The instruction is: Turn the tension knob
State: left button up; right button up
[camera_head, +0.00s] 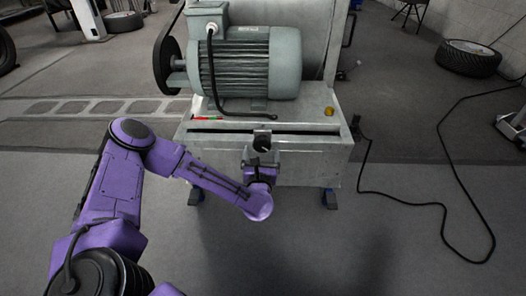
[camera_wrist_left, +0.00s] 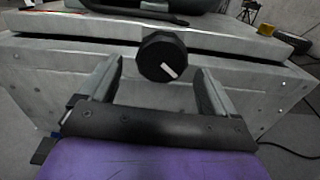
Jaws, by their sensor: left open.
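The tension knob (camera_wrist_left: 162,57) is a black round knob with a white pointer mark, on the front face of the grey machine base. In the left wrist view it shows between and just beyond my left gripper's fingers (camera_wrist_left: 158,82). The white mark slants toward the lower right. The fingers are spread wide, one on each side, with visible gaps to the knob. My right gripper is not in view.
The grey-green motor (camera_head: 255,65) sits on the machine base (camera_head: 310,150), with a black cable hanging along it. A black cable (camera_head: 400,200) lies on the floor to the right.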

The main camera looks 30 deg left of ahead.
aim_at(262, 148)
pick_arm(q)
jog(key=x, duration=0.3)
jog(key=shift+f+b, duration=0.15)
jog(key=shift+b, duration=0.2)
jog(key=shift+w+a, duration=0.15)
jog(key=shift+w, duration=0.25)
jog(key=c, duration=1)
jog(key=shift+o, duration=0.2)
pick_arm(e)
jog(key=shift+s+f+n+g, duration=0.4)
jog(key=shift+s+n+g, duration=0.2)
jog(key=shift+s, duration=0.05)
